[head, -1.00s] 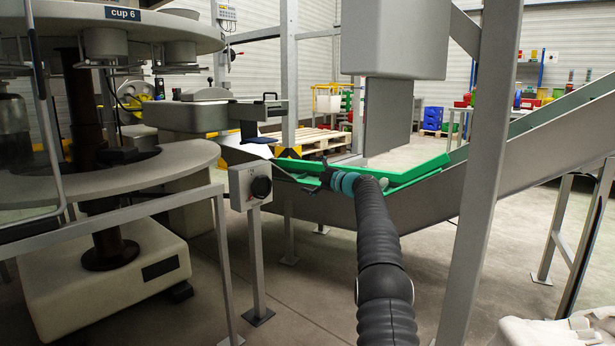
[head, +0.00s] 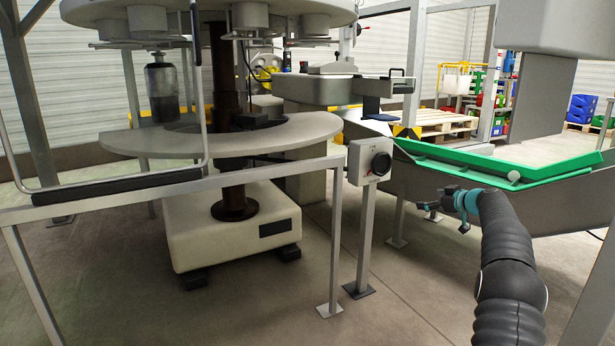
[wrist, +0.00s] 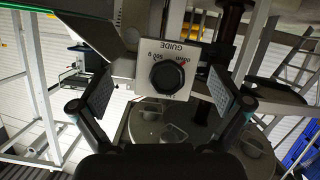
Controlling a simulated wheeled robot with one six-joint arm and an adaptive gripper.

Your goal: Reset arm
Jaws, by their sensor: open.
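My gripper (head: 440,206) is at the end of my dark, ribbed arm, right of centre in the head view. It is in front of the conveyor's side and to the right of a grey control box. In the wrist view my gripper (wrist: 160,104) has its two padded fingers spread wide with nothing between them. The control box (wrist: 148,80) with a black round knob (wrist: 168,76) and the word GUIDE shows beyond the fingers, upside down. A gap separates the fingers from the box.
The control box (head: 356,165) stands on a post beside a metal frame rail (head: 130,193). A round machine with a curved grey table (head: 290,128) is at the left. Floor is free below my gripper.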

